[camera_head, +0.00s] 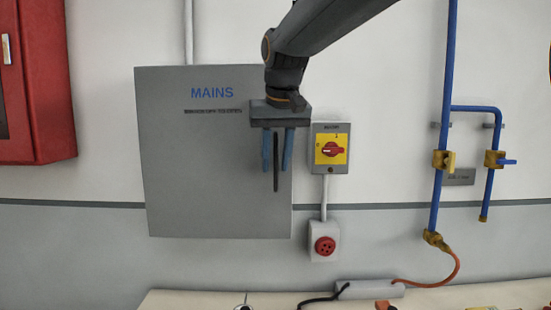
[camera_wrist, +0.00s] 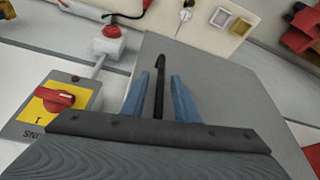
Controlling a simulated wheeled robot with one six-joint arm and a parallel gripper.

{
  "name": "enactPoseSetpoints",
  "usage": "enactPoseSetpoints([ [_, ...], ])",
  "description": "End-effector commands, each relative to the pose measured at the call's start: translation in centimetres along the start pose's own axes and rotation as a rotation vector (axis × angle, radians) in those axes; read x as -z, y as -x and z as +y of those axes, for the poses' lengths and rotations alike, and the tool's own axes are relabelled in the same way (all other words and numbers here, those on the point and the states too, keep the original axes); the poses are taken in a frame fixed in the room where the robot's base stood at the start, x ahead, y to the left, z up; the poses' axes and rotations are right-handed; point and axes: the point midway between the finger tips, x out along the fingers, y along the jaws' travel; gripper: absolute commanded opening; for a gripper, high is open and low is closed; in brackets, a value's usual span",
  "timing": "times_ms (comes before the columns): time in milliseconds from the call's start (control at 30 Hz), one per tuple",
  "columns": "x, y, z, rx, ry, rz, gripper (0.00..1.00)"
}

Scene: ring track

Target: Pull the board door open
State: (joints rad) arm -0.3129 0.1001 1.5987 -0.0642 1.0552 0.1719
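The board is a grey cabinet marked MAINS (camera_head: 200,160), fixed to the wall in the head view. Its door looks shut and flat. The grey door face also fills the middle right of the wrist view (camera_wrist: 225,90). A dark upright bar handle (camera_head: 276,178) is near the door's right edge; it also shows in the wrist view (camera_wrist: 158,85). My gripper (camera_head: 277,160) points down in front of the handle. Its two blue fingers (camera_wrist: 160,90) stand either side of the handle, with a visible gap on each side. The gripper is open.
Blue pipes (camera_head: 437,120) run farther right. A red cabinet (camera_head: 38,85) hangs at far left. A bench (camera_head: 220,300) runs below.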

Motion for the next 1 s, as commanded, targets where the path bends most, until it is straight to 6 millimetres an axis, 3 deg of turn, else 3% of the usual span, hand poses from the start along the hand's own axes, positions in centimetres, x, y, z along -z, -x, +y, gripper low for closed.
enactPoseSetpoints([
  [267,0.0,-0.2,0.0,0.0,0.0,0.0,0.28],
  [467,0.0,-0.2,0.0,0.0,0.0,0.0,0.0],
  [767,-0.1,-0.2,-0.1,-0.001,-0.003,0.001,0.0],
  [1000,-1.4,0.5,-1.1,-0.023,-0.056,0.001,0.0],
])
